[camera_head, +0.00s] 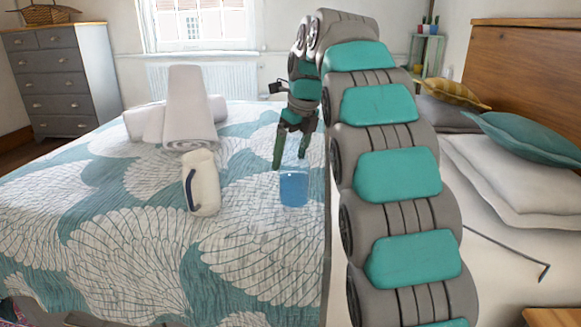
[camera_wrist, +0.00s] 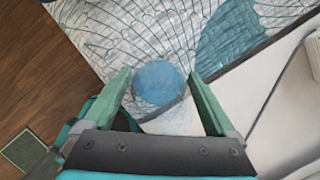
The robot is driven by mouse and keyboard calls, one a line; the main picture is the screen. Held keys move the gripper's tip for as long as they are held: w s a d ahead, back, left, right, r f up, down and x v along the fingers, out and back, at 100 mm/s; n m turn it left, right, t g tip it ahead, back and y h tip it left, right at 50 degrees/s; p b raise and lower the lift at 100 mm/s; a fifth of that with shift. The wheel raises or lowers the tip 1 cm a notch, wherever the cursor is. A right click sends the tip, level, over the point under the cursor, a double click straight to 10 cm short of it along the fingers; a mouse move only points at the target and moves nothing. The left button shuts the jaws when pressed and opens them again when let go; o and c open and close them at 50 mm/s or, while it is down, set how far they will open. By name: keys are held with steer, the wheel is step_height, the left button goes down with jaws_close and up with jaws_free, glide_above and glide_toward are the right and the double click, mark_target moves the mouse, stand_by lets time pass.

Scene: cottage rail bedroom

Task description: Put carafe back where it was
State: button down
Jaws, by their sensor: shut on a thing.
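The carafe (camera_head: 294,189) looks like a clear glass vessel with blue in its lower part. In the head view it is below my gripper (camera_head: 290,161), over the bed near its right edge. I cannot tell whether its base touches the cover. In the wrist view the carafe (camera_wrist: 158,83) lies between the two green fingers of my gripper (camera_wrist: 159,76), which is shut on it. Its clear upper part is hard to make out.
Pillows (camera_head: 520,180) and a wooden headboard (camera_head: 530,75) are at right. The front of the bed is clear.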

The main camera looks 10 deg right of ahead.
steer(key=shift+f, duration=1.75)
jaws_free()
steer(key=shift+f, duration=0.1)
